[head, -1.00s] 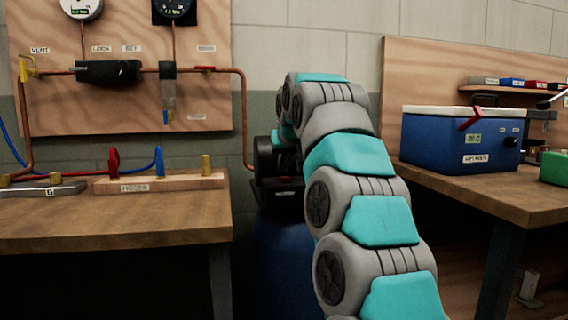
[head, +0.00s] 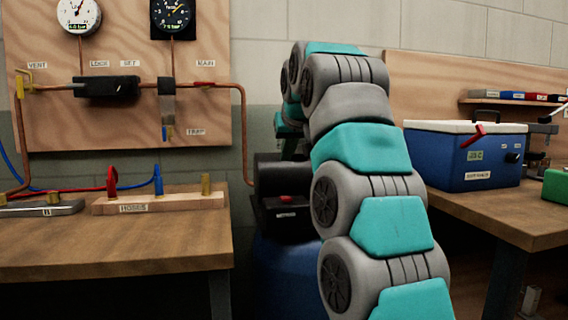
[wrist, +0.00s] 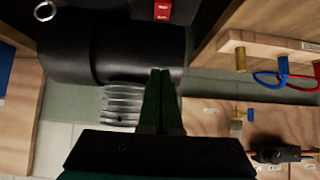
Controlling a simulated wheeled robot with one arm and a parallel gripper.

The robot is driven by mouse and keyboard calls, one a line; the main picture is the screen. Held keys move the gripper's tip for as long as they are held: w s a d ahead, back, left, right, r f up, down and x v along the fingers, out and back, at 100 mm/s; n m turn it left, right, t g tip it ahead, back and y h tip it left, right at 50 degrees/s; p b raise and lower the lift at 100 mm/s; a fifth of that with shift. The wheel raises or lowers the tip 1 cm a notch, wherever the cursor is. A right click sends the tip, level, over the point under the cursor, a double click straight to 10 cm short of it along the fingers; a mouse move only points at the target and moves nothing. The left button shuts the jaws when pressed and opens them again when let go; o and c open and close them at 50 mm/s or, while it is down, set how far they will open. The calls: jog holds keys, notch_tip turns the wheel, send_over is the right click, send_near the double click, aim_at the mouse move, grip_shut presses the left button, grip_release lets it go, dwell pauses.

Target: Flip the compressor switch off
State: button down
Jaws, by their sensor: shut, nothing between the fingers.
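The compressor stands between the two benches, with a blue tank (head: 285,270) below and a black motor housing (head: 280,174) on top. Its red switch (head: 290,198) sits on a black box at the front, and its setting is too small to tell. In the wrist view the red switch (wrist: 163,10) is at the top edge, partly cut off, beyond the black cylinder (wrist: 110,48). My gripper (wrist: 160,73) is shut and empty, its tips seen against the cylinder and short of the switch; contact cannot be told. In the head view my arm hides the gripper.
A left bench (head: 110,245) carries a hose block (head: 160,203) under a piped board with gauges. A right bench (head: 500,215) holds a blue box (head: 462,160). Silver fins (wrist: 123,103) sit beside my fingers. A copper pipe (head: 243,130) runs down near the compressor.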

jog(key=shift+w+r+p+v, duration=0.15)
jog(key=shift+p+v, duration=0.1)
jog(key=shift+v, duration=0.85)
jog(key=shift+w+r+p+v, duration=0.1)
jog(key=shift+r+p+v, duration=0.1)
jog(key=shift+v, duration=0.85)
jog(key=s+d+f+g+h, duration=0.1)
jog(key=s+d+f+g, duration=0.1)
jog(key=s+d+f, duration=0.35)
jog(key=s+d+f+m+g+h, duration=0.1)
jog(key=s+d+f+g, duration=0.15)
jog(key=s+f, duration=0.55)
jog(key=s+d+f+g, duration=0.2)
jog(key=s+d+f, duration=0.2)
jog(key=f, duration=0.6)
jog(key=s+d+f+m+g, duration=0.1)
jog(key=s+d+f+g, duration=0.1)
jog(key=s+f, duration=0.8)
jog(key=s+d+f+m+g, duration=0.1)
jog(key=s+d+f, duration=0.3)
jog(key=s+f, duration=0.6)
jog(key=s+g, duration=0.1)
jog(key=s, duration=0.6)
jog(key=shift+s+f+g+h, duration=0.25)
jog(key=shift+s+g+h, duration=0.05)
jog(key=shift+g+h, duration=0.1)
